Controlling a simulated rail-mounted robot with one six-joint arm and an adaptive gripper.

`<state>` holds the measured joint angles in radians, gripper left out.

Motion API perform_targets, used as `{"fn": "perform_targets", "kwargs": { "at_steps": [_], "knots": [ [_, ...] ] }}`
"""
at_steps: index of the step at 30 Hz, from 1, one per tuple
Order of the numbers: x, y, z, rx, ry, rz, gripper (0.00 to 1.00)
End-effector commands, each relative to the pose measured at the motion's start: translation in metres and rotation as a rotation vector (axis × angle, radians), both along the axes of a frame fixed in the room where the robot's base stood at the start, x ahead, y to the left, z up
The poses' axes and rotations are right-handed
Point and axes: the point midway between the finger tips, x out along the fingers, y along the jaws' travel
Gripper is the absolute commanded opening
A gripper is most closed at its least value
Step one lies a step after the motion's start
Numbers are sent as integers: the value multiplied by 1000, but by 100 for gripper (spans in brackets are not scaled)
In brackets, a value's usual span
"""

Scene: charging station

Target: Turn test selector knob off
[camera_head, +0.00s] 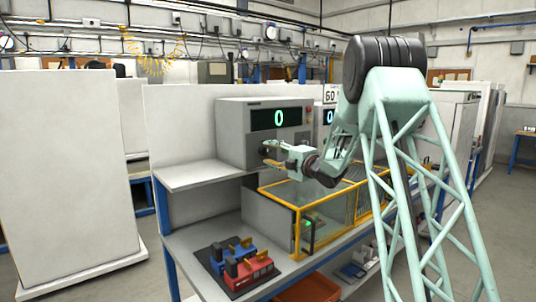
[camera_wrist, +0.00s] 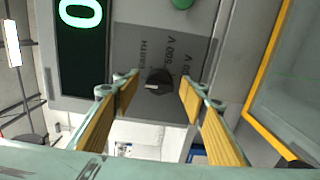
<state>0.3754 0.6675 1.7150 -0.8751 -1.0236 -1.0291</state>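The test selector knob (camera_wrist: 159,82) is small, round and black, on the grey face of the tester (camera_wrist: 152,48). Labels reading EARTH and 500 V stand beside it, with another partly readable voltage label. In the head view the tester (camera_head: 234,128) is a grey box with a green 0 on its dark display (camera_head: 279,118); the knob cannot be made out there. My gripper (camera_head: 268,153) is in front of the tester's lower face. In the wrist view my gripper (camera_wrist: 158,88) is open, its yellow-padded fingers on either side of the knob with gaps. Contact is not visible.
A yellow-framed fixture (camera_head: 297,208) stands below and right of my gripper. A white shelf (camera_head: 195,175) extends left of the tester. Red and blue blocks on a dark mat (camera_head: 206,256) lie on the lower bench. A second display unit (camera_head: 328,115) stands to the right.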

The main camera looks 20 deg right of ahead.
Motion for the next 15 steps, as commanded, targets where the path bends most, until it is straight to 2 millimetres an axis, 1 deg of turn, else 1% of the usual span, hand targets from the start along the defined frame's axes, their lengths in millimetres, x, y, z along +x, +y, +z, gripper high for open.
{"fn": "perform_targets", "kwargs": {
  "at_steps": [5, 15],
  "knots": [
    [-20, -7, 0, 0, 0, -1, 39],
    [-67, -24, 1, 1, 0, -1, 39]
  ]
}}
